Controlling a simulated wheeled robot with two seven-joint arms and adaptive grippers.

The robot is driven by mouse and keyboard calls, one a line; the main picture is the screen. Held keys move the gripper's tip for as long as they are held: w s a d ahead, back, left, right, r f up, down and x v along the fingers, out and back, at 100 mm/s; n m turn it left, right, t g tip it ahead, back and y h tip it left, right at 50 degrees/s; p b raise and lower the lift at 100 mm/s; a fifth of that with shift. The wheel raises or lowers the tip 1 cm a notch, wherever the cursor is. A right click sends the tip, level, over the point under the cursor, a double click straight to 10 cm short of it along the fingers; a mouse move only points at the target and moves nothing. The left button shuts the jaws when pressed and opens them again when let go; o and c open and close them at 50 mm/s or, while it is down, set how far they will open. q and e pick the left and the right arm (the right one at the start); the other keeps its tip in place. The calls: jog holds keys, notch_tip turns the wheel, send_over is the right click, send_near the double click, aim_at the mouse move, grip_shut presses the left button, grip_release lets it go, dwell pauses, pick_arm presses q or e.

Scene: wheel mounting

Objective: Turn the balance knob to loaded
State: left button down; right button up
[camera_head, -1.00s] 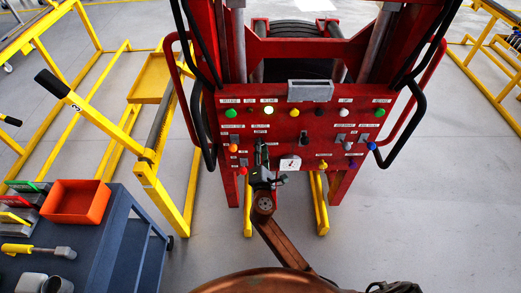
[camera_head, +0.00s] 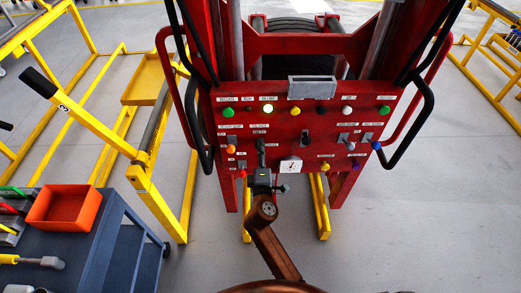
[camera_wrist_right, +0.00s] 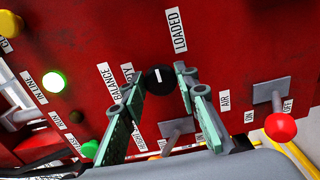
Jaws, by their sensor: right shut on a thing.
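The balance knob (camera_wrist_right: 158,77) is a small round black knob with a white mark on the red panel. In the right wrist view the mark runs nearly upright; which end is the pointer is not clear. The LOADED label (camera_wrist_right: 176,30) is above and slightly right of the knob; a label ending in TY (camera_wrist_right: 127,72) is to its left, beside BALANCE (camera_wrist_right: 107,80). My right gripper (camera_wrist_right: 161,82) is shut on the knob, its teal fingers on either side. In the head view my right gripper (camera_head: 261,150) reaches the panel and hides the knob. My left gripper is out of view.
The red panel (camera_head: 300,128) carries several coloured buttons and levers. A red-knobbed lever (camera_wrist_right: 280,126) is right of the fingers in the wrist view. A white dial (camera_head: 291,166) is right of the gripper. A blue cart (camera_head: 100,235) with an orange bin (camera_head: 64,207) stands at the left.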

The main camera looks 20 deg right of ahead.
jog(key=shift+f, duration=0.1)
jog(key=o, duration=1.1)
